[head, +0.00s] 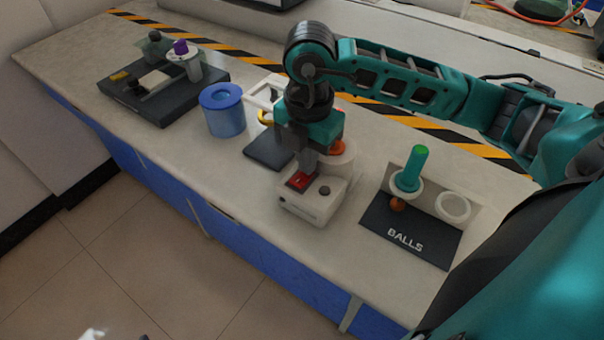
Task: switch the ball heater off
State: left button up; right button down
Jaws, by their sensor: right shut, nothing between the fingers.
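The ball heater (310,208) is a white box on the bench in the middle of the head view. A red rocker switch (297,182) and a dark round knob (324,191) are on its top. A pale round part behind the box carries an orange-brown ball (337,147). My right gripper (304,170) points down, shut and empty, with its fingertips at or just above the red switch. I cannot tell whether it touches. The gripper partly hides the switch, and the switch's position is unclear. My left gripper is not in view.
A dark mat marked BALLS (410,239) lies to the right, with a green cylinder (412,168), a small brown ball (397,204) and a white ring (453,207). A blue container (223,112) and a dark tray (190,98) stand left. The bench front edge is close.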

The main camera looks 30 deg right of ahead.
notch_tip(320, 180, up, 7)
jog(key=p, duration=0.5)
jog(key=shift+p, duration=0.3)
dwell(0.6)
